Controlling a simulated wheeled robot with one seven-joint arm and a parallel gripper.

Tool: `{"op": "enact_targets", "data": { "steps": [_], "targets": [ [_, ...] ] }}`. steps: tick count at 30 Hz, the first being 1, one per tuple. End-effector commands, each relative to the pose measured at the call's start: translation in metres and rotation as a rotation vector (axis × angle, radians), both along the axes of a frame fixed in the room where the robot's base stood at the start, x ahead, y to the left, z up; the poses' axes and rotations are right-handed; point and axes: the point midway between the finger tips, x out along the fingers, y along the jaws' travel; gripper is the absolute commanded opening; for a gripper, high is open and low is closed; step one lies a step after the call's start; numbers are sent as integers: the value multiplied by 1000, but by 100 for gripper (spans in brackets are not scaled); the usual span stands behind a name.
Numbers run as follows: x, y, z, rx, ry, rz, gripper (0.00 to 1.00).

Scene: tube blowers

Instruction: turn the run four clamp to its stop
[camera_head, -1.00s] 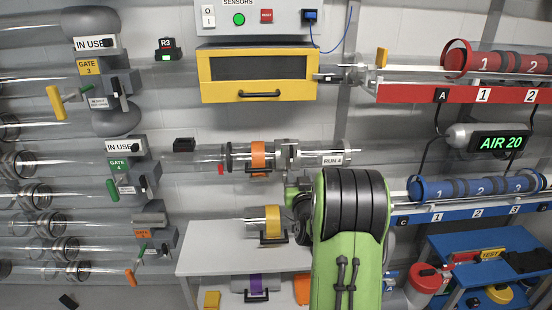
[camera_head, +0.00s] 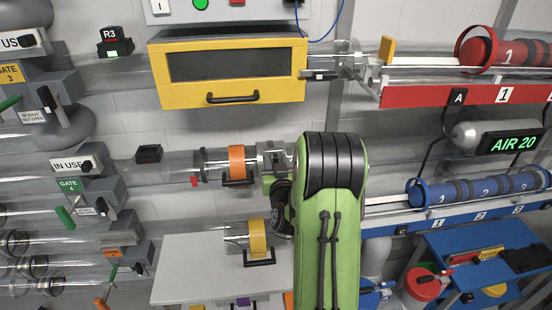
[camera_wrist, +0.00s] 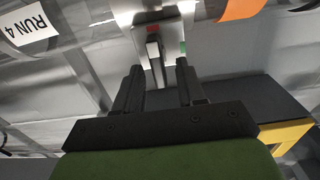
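The run four clamp (camera_wrist: 168,34) shows in the wrist view as a pale metal block with a red mark at left and a green mark at right. Its dark lever (camera_wrist: 154,54) points toward me, nearer the red mark. My gripper (camera_wrist: 158,70) is open, with its fingertips on either side of the lever's end and visible gaps. I cannot tell whether either finger touches it. The RUN 4 label (camera_wrist: 28,27) is at the upper left. In the head view the clamp (camera_head: 272,158) sits on the clear tube, partly behind my green arm, which hides my gripper.
An orange band (camera_head: 237,162) is on the tube left of the clamp. The yellow-framed box (camera_head: 230,102) hangs above. A grey table (camera_head: 190,270) with a yellow-banded tube piece (camera_head: 258,238) is below. Red and blue racks stand at right.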

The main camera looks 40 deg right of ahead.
Motion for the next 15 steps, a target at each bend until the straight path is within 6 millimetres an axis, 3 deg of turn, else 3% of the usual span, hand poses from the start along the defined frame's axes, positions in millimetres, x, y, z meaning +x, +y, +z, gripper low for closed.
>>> {"op": "enact_targets", "data": {
  "steps": [2,9,15],
  "targets": [
    [0,0,0,0,0,0,39],
    [0,0,0,0,0,0,3],
    [0,0,0,0,0,0,0]
  ]
}}
